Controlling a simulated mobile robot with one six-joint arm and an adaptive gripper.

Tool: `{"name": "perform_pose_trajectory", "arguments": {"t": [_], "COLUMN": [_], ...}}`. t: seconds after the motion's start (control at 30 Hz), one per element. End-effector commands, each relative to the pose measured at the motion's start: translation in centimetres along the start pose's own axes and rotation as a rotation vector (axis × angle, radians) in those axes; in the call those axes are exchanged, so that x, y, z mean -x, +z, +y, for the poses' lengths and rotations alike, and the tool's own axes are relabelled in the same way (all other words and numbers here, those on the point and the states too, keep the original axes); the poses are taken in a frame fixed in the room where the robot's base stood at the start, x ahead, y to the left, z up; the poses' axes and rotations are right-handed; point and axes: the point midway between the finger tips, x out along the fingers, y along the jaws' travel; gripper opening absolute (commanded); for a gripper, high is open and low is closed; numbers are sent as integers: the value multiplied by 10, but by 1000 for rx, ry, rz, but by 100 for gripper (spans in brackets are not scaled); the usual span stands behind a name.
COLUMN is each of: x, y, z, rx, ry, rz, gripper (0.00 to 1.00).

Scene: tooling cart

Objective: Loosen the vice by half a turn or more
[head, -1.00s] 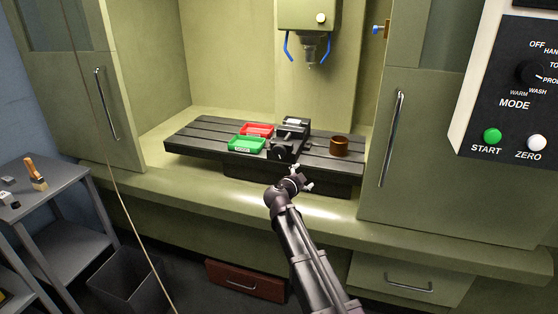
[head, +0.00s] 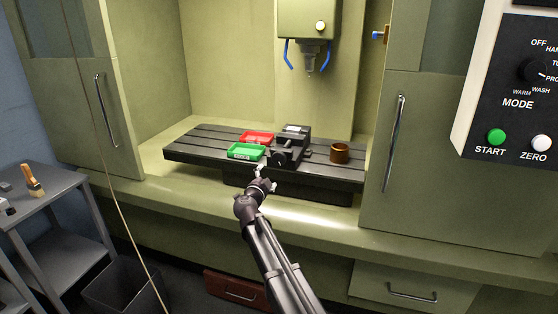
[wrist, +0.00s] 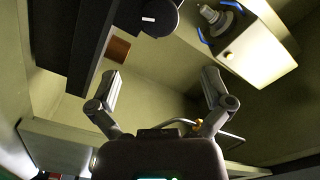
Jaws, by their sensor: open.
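The dark vice (head: 294,142) stands on the slotted machine table, with its round front knob (head: 280,159) facing me. In the wrist view a dark round part with a white mark (wrist: 148,19), which looks like the vice's knob, shows at the top edge, partly cut off. My gripper (head: 266,179) is in front of the table, below and a little left of the knob, apart from it. In the wrist view its two fingers (wrist: 162,86) are spread wide with nothing between them.
A green tray (head: 246,151) and a red tray (head: 257,138) lie left of the vice. A copper-coloured cup (head: 340,153) stands to its right. The spindle (head: 309,60) hangs above. The table's front edge (head: 215,165) is close to my gripper.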

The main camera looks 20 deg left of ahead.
Motion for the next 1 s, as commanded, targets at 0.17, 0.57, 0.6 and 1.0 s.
{"name": "perform_pose_trajectory", "arguments": {"t": [0.17, 0.57, 0.6, 1.0], "x": [-16, -75, -82, -128], "y": [1, 1, 1, 0], "z": [-1, -1, -1, 0], "rx": [0, 0, 0, 0], "ry": [1, 1, 1, 1], "rz": [1, 0, 1, 0], "gripper": [100, 100, 100, 100]}}
